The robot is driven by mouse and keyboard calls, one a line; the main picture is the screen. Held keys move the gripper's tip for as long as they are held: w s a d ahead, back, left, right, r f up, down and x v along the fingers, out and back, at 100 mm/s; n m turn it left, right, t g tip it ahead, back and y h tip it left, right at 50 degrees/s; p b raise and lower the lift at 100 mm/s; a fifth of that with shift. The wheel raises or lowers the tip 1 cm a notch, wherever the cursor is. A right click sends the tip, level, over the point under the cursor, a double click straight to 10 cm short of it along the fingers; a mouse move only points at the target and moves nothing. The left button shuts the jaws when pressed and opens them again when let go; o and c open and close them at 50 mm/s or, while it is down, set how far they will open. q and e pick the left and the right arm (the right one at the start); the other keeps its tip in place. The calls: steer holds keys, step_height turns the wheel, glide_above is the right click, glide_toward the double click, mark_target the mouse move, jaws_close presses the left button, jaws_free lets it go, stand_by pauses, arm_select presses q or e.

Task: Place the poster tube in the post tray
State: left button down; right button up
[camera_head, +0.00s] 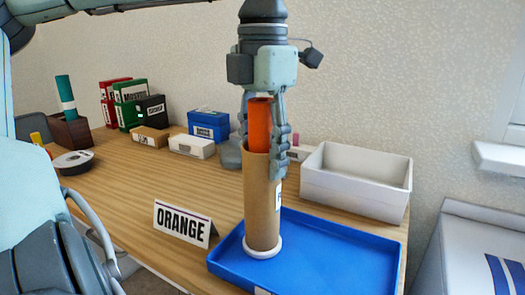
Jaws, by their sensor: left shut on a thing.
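The poster tube (259,205) is a brown cardboard cylinder with a white ring at its foot and a pale label on its right side. An orange roll (259,128) stands out of its top. My left gripper (264,150) comes from above and is shut around the upper end of the tube, with the orange roll between its fingers. The tube is upright, and its foot appears over the left part of the blue tray (335,250); I cannot tell whether it touches the floor. My right gripper is not in view.
An "ORANGE" sign (183,222) stands left of the tray. A white open bin (355,180) is behind it. Blue box (208,125), small white box (191,146), black reel (74,162), binders (130,105) and a green roll (65,92) in a brown holder stand farther back.

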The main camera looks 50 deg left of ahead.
mark_target(262, 100)
arm_select(q)
steer(key=c, duration=1)
jaws_free()
steer(key=shift+c, duration=0.2)
steer(key=shift+o, duration=1.4)
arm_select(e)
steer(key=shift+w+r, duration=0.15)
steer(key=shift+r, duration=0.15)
arm_select(q)
steer(key=shift+r, duration=0.1)
step_height(262, 100, up, 11)
steer(key=shift+r+p, duration=0.1)
steer(key=shift+p, duration=0.35)
steer(key=shift+r, duration=0.4)
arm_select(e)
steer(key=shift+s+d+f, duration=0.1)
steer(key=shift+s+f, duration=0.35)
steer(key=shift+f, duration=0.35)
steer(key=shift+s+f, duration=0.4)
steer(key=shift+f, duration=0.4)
